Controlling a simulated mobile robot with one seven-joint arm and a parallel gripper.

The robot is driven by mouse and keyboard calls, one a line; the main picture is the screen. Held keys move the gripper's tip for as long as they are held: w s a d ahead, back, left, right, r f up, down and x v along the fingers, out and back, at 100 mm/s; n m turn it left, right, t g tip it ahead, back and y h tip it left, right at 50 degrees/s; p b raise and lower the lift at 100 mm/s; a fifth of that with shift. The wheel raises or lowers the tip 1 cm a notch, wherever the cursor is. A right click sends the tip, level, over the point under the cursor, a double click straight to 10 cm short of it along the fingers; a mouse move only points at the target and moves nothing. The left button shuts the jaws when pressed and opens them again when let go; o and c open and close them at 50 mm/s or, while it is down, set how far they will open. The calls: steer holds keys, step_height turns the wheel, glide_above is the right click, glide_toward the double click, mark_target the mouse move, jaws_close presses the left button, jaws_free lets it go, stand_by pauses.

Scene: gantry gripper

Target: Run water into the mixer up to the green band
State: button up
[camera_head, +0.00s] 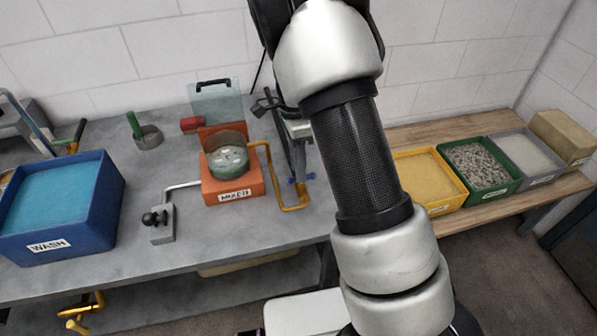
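The mixer looks to be the orange unit (231,188) on the grey bench, with a label on its front that is too small to read surely. A clear round bowl (228,160) sits on it, with greenish colour and pale contents inside. I cannot make out the band or a water level. A small grey block with a black-knobbed lever (156,220) stands front left, and a pale pipe runs from it toward the unit. What seems to be my gripper (301,178), with blue tips, hangs partly behind my arm, right of the mixer. Its opening is unclear.
A blue WASH tub (112,202) with blue contents stands at left. An orange pipe (272,178) bends right of the mixer. Yellow (432,209), green and grey bins line the wooden bench.

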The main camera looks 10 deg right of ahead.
steer(key=shift+s+f, duration=0.25)
steer(key=shift+f, duration=0.9)
jaws_close()
steer(key=shift+s+n+h+b, duration=0.15)
steer(key=shift+n+h+b, duration=0.25)
steer(key=shift+n, duration=2.5)
jaws_free()
